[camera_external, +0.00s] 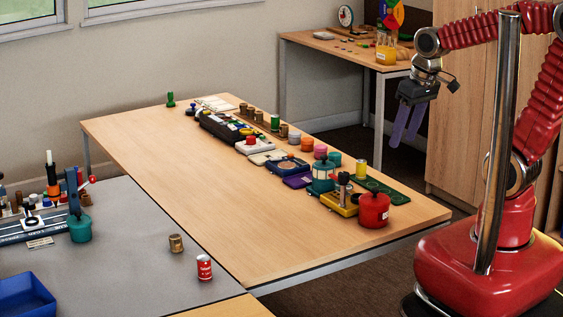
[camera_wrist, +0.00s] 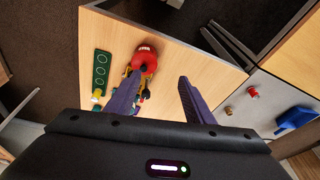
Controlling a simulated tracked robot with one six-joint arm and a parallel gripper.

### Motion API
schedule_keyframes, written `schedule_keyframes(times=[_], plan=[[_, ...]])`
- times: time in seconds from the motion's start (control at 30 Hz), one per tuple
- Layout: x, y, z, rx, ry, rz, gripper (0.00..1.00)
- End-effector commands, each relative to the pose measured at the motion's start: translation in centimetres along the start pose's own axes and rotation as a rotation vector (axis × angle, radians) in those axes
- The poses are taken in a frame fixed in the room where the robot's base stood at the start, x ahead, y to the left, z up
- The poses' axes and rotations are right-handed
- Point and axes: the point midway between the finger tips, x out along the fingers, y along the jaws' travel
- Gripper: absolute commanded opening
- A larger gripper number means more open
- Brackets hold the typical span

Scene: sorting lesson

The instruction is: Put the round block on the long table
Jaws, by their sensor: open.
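The long table (camera_external: 270,240) is wood-topped and runs from the front right to the back left; its bare top also shows in the wrist view (camera_wrist: 205,62). My gripper (camera_external: 404,142) is open and empty, high above the floor to the right of the long table. In the wrist view its two purple fingers (camera_wrist: 157,88) are apart, with the table below. I cannot tell for certain which thing is the round block. A small brown-gold cylinder (camera_external: 176,243) and a red can-like cylinder (camera_external: 204,267) stand upright on the grey table; both also show small in the wrist view.
A red knobbed pot (camera_external: 374,210) stands near the long table's right end, beside a green board (camera_external: 382,190) and a row of instruments. The table's front strip is clear. The grey table (camera_external: 130,270) adjoins it, with a blue bin (camera_external: 25,295). A side table (camera_external: 340,55) stands behind.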

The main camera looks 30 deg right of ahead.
Motion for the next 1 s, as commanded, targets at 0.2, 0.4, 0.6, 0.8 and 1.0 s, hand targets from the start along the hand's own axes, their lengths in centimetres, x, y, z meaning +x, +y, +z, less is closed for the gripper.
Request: schedule_keyframes(times=[0.2,0.4,0.6,0.8,1.0], plan=[[2.8,-4.8,-2.1,-0.006,-0.052,-0.075,0.48],[5.4,-9.8,-3.9,0.058,-0.085,-0.143,0.48],[8.2,-15.0,-5.7,0.175,-0.113,-0.204,0.48],[11.2,-20.5,-7.1,0.334,-0.143,-0.256,0.48],[14.5,-26.1,-8.3,0.544,-0.172,-0.299,0.48]])
